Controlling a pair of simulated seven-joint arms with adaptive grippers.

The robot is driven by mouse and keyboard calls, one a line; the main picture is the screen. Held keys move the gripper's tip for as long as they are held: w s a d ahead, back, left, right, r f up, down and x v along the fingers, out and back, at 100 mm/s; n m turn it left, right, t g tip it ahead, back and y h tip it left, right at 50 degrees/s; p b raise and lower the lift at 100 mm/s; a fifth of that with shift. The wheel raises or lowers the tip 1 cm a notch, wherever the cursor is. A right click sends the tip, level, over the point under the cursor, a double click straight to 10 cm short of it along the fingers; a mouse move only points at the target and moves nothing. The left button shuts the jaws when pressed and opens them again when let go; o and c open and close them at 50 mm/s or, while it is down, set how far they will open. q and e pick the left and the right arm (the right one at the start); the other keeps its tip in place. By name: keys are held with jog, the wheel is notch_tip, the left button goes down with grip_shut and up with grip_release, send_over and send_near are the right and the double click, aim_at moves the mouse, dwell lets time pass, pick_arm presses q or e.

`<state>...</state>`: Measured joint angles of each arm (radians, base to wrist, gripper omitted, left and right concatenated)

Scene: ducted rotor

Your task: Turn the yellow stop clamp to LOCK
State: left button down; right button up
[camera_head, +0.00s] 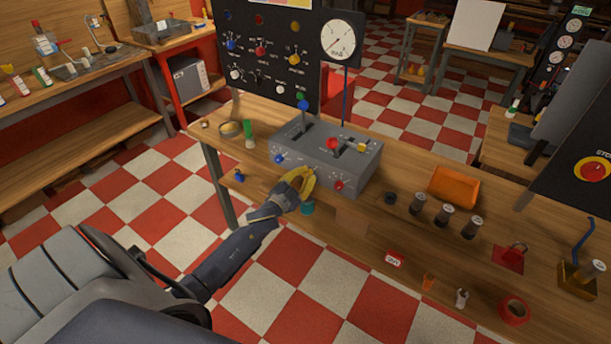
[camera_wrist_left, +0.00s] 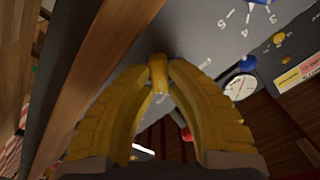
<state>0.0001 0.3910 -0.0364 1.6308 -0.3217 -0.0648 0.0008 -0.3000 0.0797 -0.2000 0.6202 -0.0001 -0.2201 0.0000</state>
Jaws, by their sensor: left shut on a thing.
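The grey control box (camera_head: 310,155) stands on the wooden bench. My left gripper (camera_head: 312,174) has yellow fingers and is at the front edge of the box. In the left wrist view its fingertips (camera_wrist_left: 158,72) meet on a small yellow piece (camera_wrist_left: 158,66), which looks like the yellow stop clamp, against the grey panel. The fingers hide most of the clamp, and I cannot read its LOCK mark or its angle. A yellow block (camera_head: 362,147) sits on the box top behind a red knob. My right gripper is not in view.
A blue knob (camera_head: 279,159) and a red knob (camera_head: 339,184) flank the gripper on the box front. An orange bin (camera_head: 453,186) and dark cylinders (camera_head: 443,214) stand to the right.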

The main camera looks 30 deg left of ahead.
pick_arm(q)
jog(key=shift+m, duration=0.3)
dwell(0.4)
jog(key=c, duration=1.6)
grip_release()
jog(key=s, duration=1.2)
jog(key=shift+a, duration=0.15)
